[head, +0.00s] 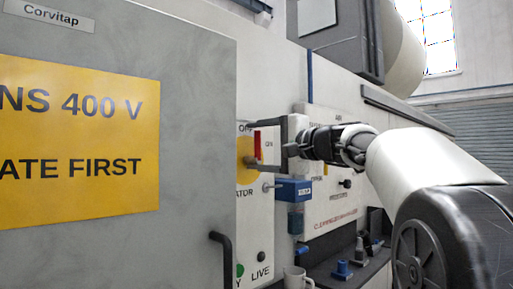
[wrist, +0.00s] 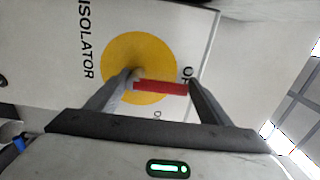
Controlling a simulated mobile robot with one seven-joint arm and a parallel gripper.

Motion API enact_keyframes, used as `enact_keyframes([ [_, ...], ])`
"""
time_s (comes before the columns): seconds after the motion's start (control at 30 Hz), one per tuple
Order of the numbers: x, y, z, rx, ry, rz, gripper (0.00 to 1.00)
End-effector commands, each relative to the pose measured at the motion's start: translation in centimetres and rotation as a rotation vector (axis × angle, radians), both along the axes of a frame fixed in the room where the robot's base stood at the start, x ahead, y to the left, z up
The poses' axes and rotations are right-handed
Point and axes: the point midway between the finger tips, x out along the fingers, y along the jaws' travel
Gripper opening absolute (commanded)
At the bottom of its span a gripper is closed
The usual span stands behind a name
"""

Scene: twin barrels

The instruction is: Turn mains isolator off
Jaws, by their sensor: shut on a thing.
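The mains isolator is a red handle (head: 257,145) on a yellow disc (head: 243,154), on a white panel right of the grey cabinet door. The red handle (wrist: 163,87) and yellow disc (wrist: 121,62) also show in the wrist view, beside the word ISOLATOR. My gripper (head: 251,143) reaches in from the right, one finger above the other.
The grey door (head: 190,150) with a yellow warning sign (head: 75,130) fills the left, its black pull handle (head: 222,255) jutting out. A blue padlock-like block (head: 293,190) sits below my gripper. A mug (head: 297,278) and small blue fittings (head: 342,270) stand below.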

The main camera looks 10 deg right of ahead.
Motion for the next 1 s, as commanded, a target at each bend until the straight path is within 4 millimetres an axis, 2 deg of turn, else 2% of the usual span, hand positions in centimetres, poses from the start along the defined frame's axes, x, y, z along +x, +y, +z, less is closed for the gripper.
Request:
enact_keyframes([
  [0.03, -0.1, -0.1, 0.5, -0.003, -0.012, -0.004, 0.33],
  [0.23, -0.1, -0.1, 0.6, -0.002, -0.013, -0.004, 0.33],
  [0.27, -0.1, -0.1, 0.6, -0.003, -0.013, -0.004, 0.75],
  [0.37, -0.1, -0.1, 0.5, -0.002, -0.01, -0.003, 0.91],
  [0.77, -0.6, -0.5, 0.2, -0.002, -0.004, -0.002, 0.91],
  [0.87, -1.8, -1.4, 0.2, -0.003, -0.005, -0.004, 0.91],
  [1.0, -4.4, -3.3, 0.2, -0.002, -0.005, -0.005, 0.91],
])
